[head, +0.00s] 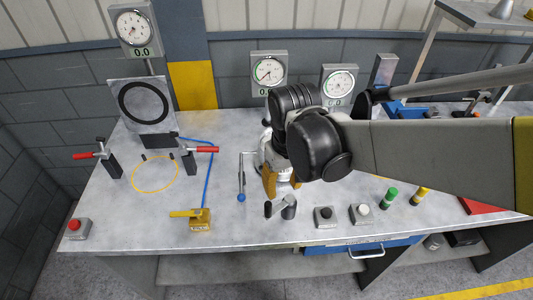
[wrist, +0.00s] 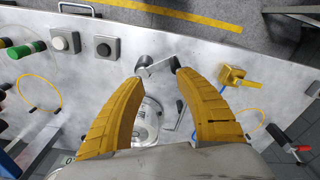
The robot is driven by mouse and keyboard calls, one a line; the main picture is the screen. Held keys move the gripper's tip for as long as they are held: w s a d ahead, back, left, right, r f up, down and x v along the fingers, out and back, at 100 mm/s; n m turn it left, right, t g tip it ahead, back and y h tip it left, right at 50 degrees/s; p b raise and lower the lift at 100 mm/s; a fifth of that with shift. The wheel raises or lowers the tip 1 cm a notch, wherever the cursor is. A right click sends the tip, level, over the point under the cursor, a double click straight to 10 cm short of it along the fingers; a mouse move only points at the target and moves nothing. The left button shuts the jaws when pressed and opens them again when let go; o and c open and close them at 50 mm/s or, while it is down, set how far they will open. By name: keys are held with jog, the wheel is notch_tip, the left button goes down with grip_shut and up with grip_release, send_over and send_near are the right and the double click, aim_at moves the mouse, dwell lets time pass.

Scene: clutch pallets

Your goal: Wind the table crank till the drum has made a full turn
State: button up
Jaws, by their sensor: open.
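A small crank (head: 288,207) stands near the front of the metal table, with a grey round post and an upright black handle (head: 267,209) to its left. In the wrist view the crank (wrist: 145,63) shows just beyond my fingertips, its handle (wrist: 175,63) close to the right finger. My gripper (head: 281,190) is open and empty, pointing down behind the crank; the fingers also show in the wrist view (wrist: 143,57). A pale round device (wrist: 150,112) lies between the fingers, partly hidden by my arm in the head view. I cannot tell which part is the drum.
A lever with a blue knob (head: 241,197) stands left of my gripper. Black (head: 325,214) and white (head: 361,211) buttons sit right of the crank. A yellow valve (head: 199,222) and red-handled clamps (head: 97,155) are at left. Gauges (head: 268,72) line the back.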

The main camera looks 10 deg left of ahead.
aim_at(268, 209)
jog(key=a, duration=0.2)
jog(key=a+n, duration=0.1)
jog(key=shift+a+f+g+p, duration=0.25)
jog(key=shift+f+g+p, duration=0.05)
jog(key=shift+p, duration=0.05)
jog(key=shift+a+f, duration=0.1)
jog(key=shift+f, duration=0.25)
notch_tip(268, 209, down, 10)
jog(key=shift+s+f+b, duration=0.1)
jog(key=shift+f+b, duration=0.1)
jog(key=shift+b, duration=1.05)
jog(key=shift+c, duration=0.5)
grip_shut()
